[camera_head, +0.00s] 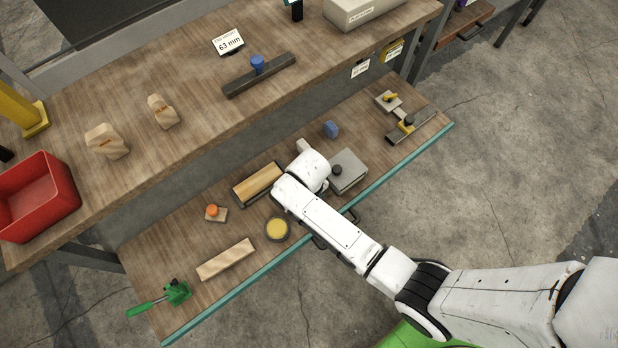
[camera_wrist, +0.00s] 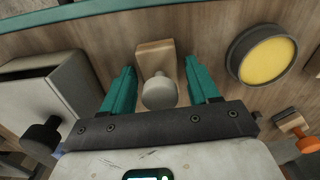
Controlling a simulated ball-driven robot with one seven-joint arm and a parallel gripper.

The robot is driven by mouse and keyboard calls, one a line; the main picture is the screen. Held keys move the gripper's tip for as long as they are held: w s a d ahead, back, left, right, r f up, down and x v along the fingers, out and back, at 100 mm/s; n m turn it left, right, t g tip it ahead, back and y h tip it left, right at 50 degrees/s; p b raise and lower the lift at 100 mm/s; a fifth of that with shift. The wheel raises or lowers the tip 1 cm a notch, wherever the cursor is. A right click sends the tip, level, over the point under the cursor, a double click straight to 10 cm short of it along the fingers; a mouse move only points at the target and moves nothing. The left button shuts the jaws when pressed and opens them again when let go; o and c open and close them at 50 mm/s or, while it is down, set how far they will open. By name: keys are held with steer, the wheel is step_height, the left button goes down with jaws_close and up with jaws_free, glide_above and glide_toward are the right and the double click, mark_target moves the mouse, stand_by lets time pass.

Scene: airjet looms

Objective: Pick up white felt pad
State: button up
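The white felt pad (camera_wrist: 155,55) shows in the wrist view as a small wooden block with a round whitish knob (camera_wrist: 160,93). It lies on the wooden shelf, between the grey box and the round yellow tin. My gripper (camera_wrist: 160,68) is open, with one teal finger on each side of the pad in the picture and a visible gap on both sides. I cannot tell how far above the pad the fingertips are. In the head view my arm covers the pad and the fingers.
The shelf (camera_head: 142,258) also bears a grey box (camera_head: 351,181), a yellow tin (camera_head: 277,229), a wooden brush-like block (camera_head: 258,184), an orange-knobbed pad (camera_head: 218,216), a blue item (camera_head: 331,129) and a green clamp (camera_head: 178,292). A higher bench (camera_head: 190,60) overhangs its back. A teal strip (camera_head: 250,283) edges the front.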

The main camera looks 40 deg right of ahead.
steer(key=c, duration=1)
steer(key=shift+r, duration=0.45)
step_height(320, 180, up, 3)
steer(key=shift+f+p, duration=0.2)
steer(key=shift+p, duration=0.35)
steer(key=s+a+r+p, duration=0.2)
steer(key=s+a+r, duration=0.5)
steer(key=s, duration=0.5)
step_height(320, 180, up, 2)
steer(key=shift+r, duration=0.25)
steer(key=o, duration=0.7)
steer(key=c, duration=0.5)
